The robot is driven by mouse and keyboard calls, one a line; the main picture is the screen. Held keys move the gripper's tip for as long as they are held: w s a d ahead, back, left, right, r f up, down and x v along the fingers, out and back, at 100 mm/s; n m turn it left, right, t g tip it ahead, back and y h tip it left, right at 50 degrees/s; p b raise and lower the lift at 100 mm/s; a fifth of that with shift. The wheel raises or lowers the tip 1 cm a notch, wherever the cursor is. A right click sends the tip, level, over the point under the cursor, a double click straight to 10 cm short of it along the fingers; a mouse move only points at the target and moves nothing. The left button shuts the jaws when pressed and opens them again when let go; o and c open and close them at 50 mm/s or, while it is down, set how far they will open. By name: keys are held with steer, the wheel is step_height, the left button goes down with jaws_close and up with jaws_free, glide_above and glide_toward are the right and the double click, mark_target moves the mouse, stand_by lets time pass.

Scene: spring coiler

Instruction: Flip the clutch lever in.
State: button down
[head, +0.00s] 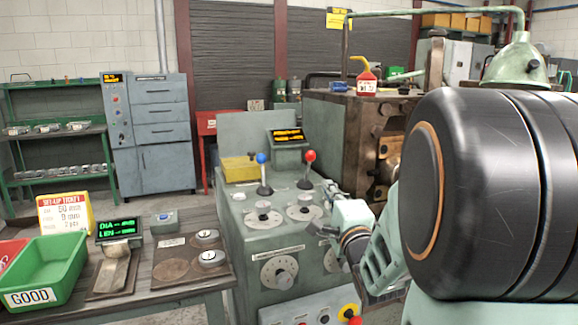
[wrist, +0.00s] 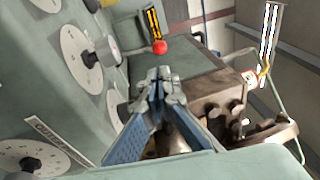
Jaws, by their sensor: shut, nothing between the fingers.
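Two upright levers stand on the green machine's control top in the head view. One has a blue knob (head: 262,158) and the other, to its right, a red knob (head: 309,155). I cannot read which one is marked as the clutch lever. My gripper (wrist: 158,76) is shut and empty, with a visible gap in the picture to the knob. In the head view my arm reaches in at the right side of the control cabinet.
Dials (head: 264,216) and a larger knob dial (head: 279,272) lie on the cabinet. A lit display (head: 287,135) stands behind the levers. The brown machine head (head: 364,120) is at the right. A bench with a green GOOD bin (head: 45,270) is at the left.

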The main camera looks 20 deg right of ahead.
mark_target(312, 157)
steer(key=x, duration=1.4)
stand_by(0.4)
steer(key=shift+w+r+p, duration=0.15)
steer(key=shift+r+p, duration=0.15)
steer(key=shift+p, duration=0.35)
steer(key=shift+w+g, duration=0.1)
steer(key=shift+g, duration=0.2)
